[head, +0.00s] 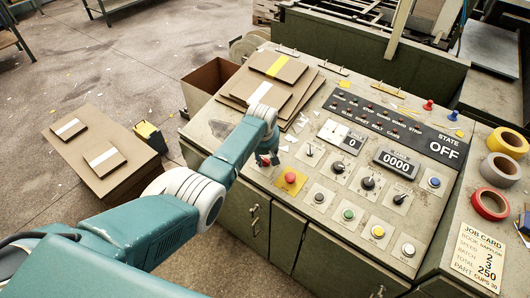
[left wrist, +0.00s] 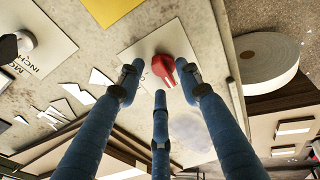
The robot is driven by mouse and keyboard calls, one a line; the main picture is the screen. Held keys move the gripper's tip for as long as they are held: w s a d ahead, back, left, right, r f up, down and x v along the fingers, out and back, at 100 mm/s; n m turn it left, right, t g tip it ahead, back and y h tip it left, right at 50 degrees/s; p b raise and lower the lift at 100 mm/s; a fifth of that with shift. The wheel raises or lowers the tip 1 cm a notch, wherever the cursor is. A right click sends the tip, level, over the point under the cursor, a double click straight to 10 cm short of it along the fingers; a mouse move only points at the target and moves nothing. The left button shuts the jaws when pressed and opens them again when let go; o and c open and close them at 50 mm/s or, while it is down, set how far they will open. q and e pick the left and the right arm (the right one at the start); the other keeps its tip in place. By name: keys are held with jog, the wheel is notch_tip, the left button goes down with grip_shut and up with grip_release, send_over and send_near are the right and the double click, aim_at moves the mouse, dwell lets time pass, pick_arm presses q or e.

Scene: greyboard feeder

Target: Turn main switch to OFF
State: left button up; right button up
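The main switch looks to be the red knob (left wrist: 165,68) on a pale square plate (left wrist: 140,50) in the left wrist view. My left gripper (left wrist: 160,86) has three blue fingers spread around this knob, with the tips close to its sides; I see no firm contact. In the head view my left gripper (head: 268,158) is low over the left edge of the control panel (head: 330,220) and hides most of the knob. The state display (head: 443,150) reads OFF. My right gripper is not in view.
A red button on a yellow plate (head: 290,178) is close to the gripper's right. Selector knobs (head: 368,183) and push buttons fill the panel. Stacked boards (head: 272,80) lie behind the gripper. Tape rolls (head: 500,170) and a job card (head: 478,258) are at the right.

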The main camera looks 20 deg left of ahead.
pick_arm(q)
jog(key=v, duration=1.2)
jog(key=shift+w, duration=0.15)
jog(key=s+a+f+m, duration=0.1)
jog(key=s+f+m, duration=0.35)
jog(key=s, duration=0.55)
jog(key=s+a+f+m, duration=0.1)
jog(key=s+f+m, duration=0.35)
jog(key=s, duration=0.55)
jog(key=s+r+m, duration=0.3)
jog(key=s+m, duration=0.4)
jog(key=s, duration=1.2)
notch_tip(320, 180, down, 30)
jog(key=s+g+b, duration=0.1)
jog(key=s+b, duration=0.1)
jog(key=b, duration=0.2)
jog(key=s+a+f+g+b, duration=0.1)
jog(key=s+a+f+b, duration=0.1)
jog(key=s+f, duration=1.4)
notch_tip(320, 180, down, 3)
jog(key=shift+s+a+m+h+b, duration=0.2)
jog(key=shift+s+m+h+b, duration=0.1)
jog(key=shift+s+m+b, duration=0.1)
